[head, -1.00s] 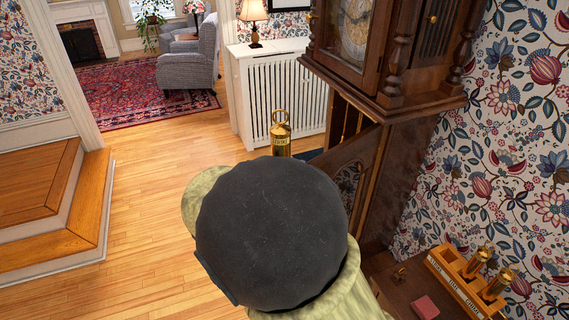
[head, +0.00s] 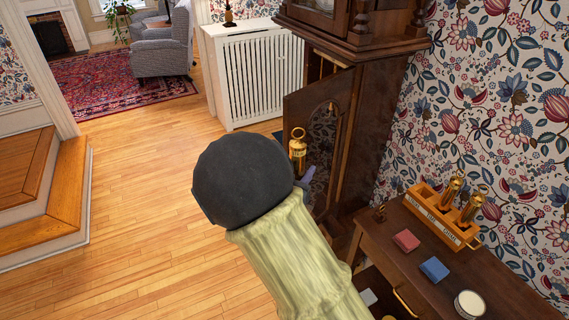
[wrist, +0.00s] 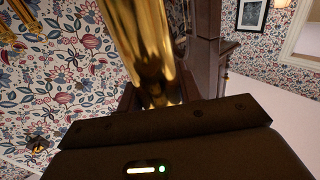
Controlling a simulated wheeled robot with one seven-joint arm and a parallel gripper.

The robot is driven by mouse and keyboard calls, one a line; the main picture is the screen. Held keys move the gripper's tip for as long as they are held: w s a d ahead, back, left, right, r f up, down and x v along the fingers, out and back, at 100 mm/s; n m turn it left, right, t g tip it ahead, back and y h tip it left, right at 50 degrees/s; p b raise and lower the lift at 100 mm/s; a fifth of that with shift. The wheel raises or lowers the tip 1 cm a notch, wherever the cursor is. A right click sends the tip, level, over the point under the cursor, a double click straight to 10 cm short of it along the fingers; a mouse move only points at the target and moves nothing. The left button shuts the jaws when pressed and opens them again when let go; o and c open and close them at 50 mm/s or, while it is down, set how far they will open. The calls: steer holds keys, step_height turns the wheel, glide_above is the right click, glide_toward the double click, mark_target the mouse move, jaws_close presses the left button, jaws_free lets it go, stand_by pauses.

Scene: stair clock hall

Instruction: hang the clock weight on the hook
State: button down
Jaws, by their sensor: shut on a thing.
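The clock weight (head: 298,157) is a brass cylinder with a ring on top, held upright in front of the clock. In the wrist view it is a large gold cylinder (wrist: 145,40) rising from my gripper. My gripper (head: 303,180) is shut on it, mostly hidden behind my dark round arm joint. The tall dark wooden clock (head: 375,130) has its glazed door (head: 335,100) swung open, and the weight overlaps the door's edge in the picture. Thin brass parts (head: 325,66) show in the case opening. I cannot make out the hook.
A side table (head: 500,285) at the right bears an orange rack (head: 437,225) with two more brass weights, a red box (head: 406,240), a blue box (head: 434,269) and a white jar (head: 470,304). A white radiator cover (head: 255,75) stands behind. The wooden floor at left is clear.

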steer(key=d+f+y+b, duration=0.1)
steer(key=d+f+b, duration=0.2)
steer(key=f, duration=0.6)
steer(key=d+f+n+y+b, duration=0.1)
steer(key=d+f+b, duration=0.3)
steer(key=f, duration=0.6)
steer(key=d+f+t+y+b, duration=0.1)
steer(key=d+f+b, duration=0.3)
steer(key=d+f, duration=0.3)
step_height(320, 180, down, 4)
steer(key=shift+r+n, duration=0.25)
steer(key=shift+n, duration=0.15)
steer(key=shift+s+a, duration=0.1)
